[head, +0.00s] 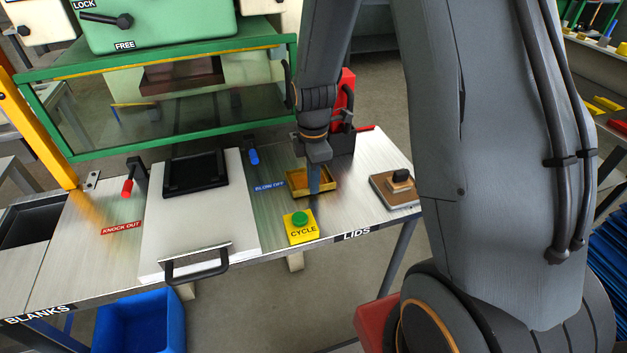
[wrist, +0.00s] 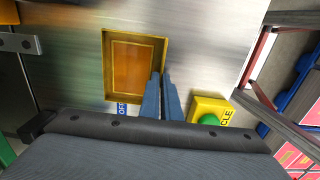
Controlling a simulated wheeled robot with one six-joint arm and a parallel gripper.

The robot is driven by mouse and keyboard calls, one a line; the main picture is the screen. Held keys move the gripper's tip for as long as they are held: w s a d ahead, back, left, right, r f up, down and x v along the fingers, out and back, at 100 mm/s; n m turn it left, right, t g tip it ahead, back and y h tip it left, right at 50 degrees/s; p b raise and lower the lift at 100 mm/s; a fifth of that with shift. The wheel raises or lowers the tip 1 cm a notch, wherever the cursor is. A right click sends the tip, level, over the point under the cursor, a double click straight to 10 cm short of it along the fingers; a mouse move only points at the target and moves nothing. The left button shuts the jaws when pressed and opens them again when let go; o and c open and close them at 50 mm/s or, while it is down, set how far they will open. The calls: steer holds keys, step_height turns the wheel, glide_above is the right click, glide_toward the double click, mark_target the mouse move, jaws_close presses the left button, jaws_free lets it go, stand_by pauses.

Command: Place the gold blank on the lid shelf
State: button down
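The gold blank (head: 325,187) is a shallow rectangular piece with raised rims and an orange-gold floor. It is at the lid shelf (head: 358,205), the bare metal surface behind the LIDS label. In the wrist view, the blank (wrist: 132,66) appears over the brushed metal shelf (wrist: 215,35). My gripper (head: 314,186) points down at the blank. In the wrist view, its blue-grey fingers (wrist: 162,76) are close together, one on each side of the blank's right rim. I cannot tell whether the blank rests on the metal or hangs just above it.
A yellow box with a green CYCLE button (head: 301,225) stands in front of the blank. A brown block with a black knob (head: 396,186) is to the right. A white plate with a handle (head: 200,215) lies left. A red fixture (head: 345,110) stands behind.

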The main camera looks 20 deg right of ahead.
steer(key=shift+f, duration=0.15)
steer(key=c, duration=2.4)
jaws_free()
steer(key=shift+f, duration=0.1)
steer(key=shift+c, duration=0.2)
steer(key=o, duration=0.4)
steer(key=shift+o, duration=0.2)
step_height(320, 180, up, 12)
steer(key=b, duration=0.3)
steer(key=s+f+m+t, duration=0.1)
steer(key=s+f+m, duration=0.2)
steer(key=s+m, duration=1)
steer(key=shift+d+f+m, duration=0.15)
steer(key=shift+f+m, duration=0.05)
steer(key=shift+m, duration=2.3)
